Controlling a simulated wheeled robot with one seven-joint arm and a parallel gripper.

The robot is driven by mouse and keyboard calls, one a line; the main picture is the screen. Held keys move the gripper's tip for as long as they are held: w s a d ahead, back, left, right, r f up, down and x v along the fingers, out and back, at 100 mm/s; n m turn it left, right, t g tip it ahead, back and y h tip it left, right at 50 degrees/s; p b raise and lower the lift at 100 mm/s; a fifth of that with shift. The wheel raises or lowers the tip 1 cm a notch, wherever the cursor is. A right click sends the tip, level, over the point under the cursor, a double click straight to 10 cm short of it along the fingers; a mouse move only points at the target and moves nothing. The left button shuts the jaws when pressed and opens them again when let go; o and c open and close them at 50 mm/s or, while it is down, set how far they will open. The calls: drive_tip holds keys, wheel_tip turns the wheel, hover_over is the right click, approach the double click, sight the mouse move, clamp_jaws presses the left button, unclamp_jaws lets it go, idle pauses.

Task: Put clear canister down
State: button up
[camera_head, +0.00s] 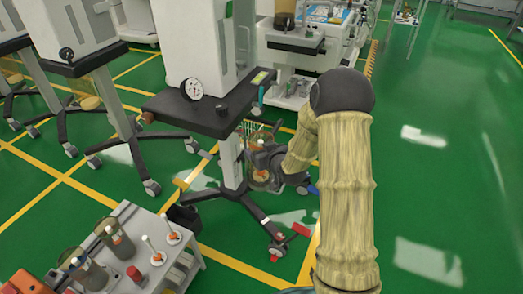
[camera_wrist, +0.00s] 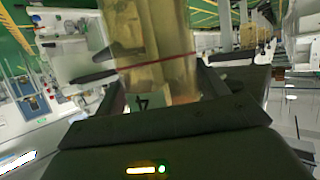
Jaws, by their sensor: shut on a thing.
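My gripper (camera_head: 262,160) is shut on the clear canister (camera_head: 259,178), beside the column of a cart with a dark top. In the wrist view the canister (camera_wrist: 160,40) is a see-through, yellowish cylinder with a thin red line around it. It stands between the two fingers of my gripper (camera_wrist: 165,75), and a green label with a 4 (camera_wrist: 143,101) shows near its lower end. In the head view an orange part shows inside it. My gripper hides part of it, and I cannot tell whether anything supports its base.
The dark cart top (camera_head: 205,110) is above and left of my gripper, with a wire basket (camera_head: 256,130) by its edge. A white cart (camera_head: 140,240) at lower left holds several canisters and discs. More equipment stands behind. Green floor at right is clear.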

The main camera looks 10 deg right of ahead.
drive_tip(key=shift+f, duration=0.1)
drive_tip(key=o, duration=1.5)
drive_tip(key=shift+r, duration=0.25)
drive_tip(key=p+v, duration=0.1)
drive_tip(key=v, duration=1.1)
drive_tip(key=shift+f, duration=0.15)
drive_tip(key=shift+s, duration=0.1)
